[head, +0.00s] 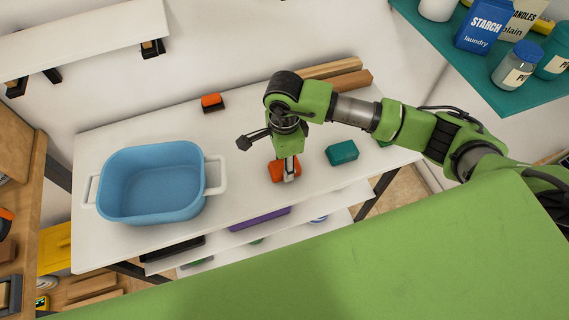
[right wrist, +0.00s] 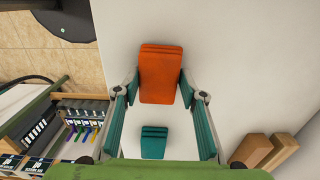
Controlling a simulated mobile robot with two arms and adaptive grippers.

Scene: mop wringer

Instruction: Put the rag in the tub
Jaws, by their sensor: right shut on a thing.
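An orange folded rag (head: 278,171) is between the fingers of my right gripper (head: 290,170), over the white table to the right of the tub. In the right wrist view the rag (right wrist: 160,72) sits between the fingertips (right wrist: 162,85), which are shut on it from both sides. It looks larger there than the teal block, but its height above the table is hard to tell. The blue tub (head: 165,208) with white handles stands on the left part of the table and looks empty. My left gripper is not in view.
A teal folded block (head: 342,152) lies right of the rag on the white table (head: 240,135). An orange-and-black item (head: 212,102) and wooden blocks (head: 335,76) lie along the back. Bare tabletop lies between rag and tub. A shelf (head: 80,32) hangs at upper left.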

